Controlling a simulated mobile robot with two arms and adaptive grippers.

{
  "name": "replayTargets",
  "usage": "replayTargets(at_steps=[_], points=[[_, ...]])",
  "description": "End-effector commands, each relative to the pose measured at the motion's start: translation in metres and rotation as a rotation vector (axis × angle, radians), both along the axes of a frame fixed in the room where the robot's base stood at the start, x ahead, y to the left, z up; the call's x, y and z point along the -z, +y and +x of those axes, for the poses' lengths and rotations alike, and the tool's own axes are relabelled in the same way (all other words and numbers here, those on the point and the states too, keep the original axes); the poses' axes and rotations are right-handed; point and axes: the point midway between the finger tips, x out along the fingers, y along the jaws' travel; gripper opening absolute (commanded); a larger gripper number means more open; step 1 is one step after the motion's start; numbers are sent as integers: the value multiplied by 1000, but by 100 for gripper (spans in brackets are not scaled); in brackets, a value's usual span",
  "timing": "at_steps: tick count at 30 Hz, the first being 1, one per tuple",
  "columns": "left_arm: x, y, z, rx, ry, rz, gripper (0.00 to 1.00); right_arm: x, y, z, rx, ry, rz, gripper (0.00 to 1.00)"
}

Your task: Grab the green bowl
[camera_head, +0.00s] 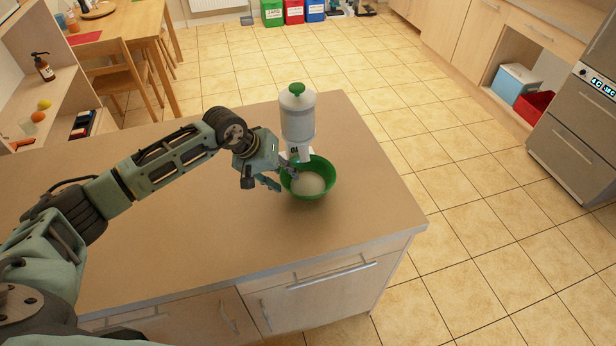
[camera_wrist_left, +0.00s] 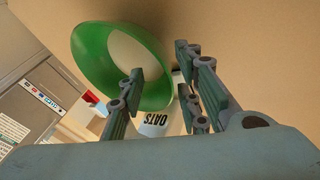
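The green bowl (camera_head: 326,172) stands upright near the counter's right side, with something pale in its bottom. My left gripper (camera_head: 281,176) is at the bowl's left rim in the head view. In the left wrist view the gripper's fingers (camera_wrist_left: 160,95) are spread apart, and one finger overlaps the green bowl (camera_wrist_left: 90,55). The bowl's near rim appears between the fingers; I cannot tell whether they touch it. My right gripper is not in view.
A white oats dispenser (camera_head: 297,117) with a green knob stands just behind the bowl; its label (camera_wrist_left: 155,119) shows in the wrist view. The counter (camera_head: 190,225) is bare left of the bowl. Its right edge lies close to the bowl.

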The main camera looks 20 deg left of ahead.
Motion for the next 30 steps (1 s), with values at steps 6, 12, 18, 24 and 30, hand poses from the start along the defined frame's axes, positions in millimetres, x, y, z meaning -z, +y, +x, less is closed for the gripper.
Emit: replayTargets(at_steps=[6, 12, 18, 24, 30], points=[[20, -8, 10, 0, 1, -3, 31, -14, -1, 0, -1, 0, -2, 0], [24, -9, 11, 0, -2, -2, 31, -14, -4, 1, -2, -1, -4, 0], [24, -9, 11, -1, -1, -2, 23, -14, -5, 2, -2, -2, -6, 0], [24, -9, 11, -1, -1, -2, 5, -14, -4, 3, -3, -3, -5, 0], [24, -9, 11, 0, 0, -2, 0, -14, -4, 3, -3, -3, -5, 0]])
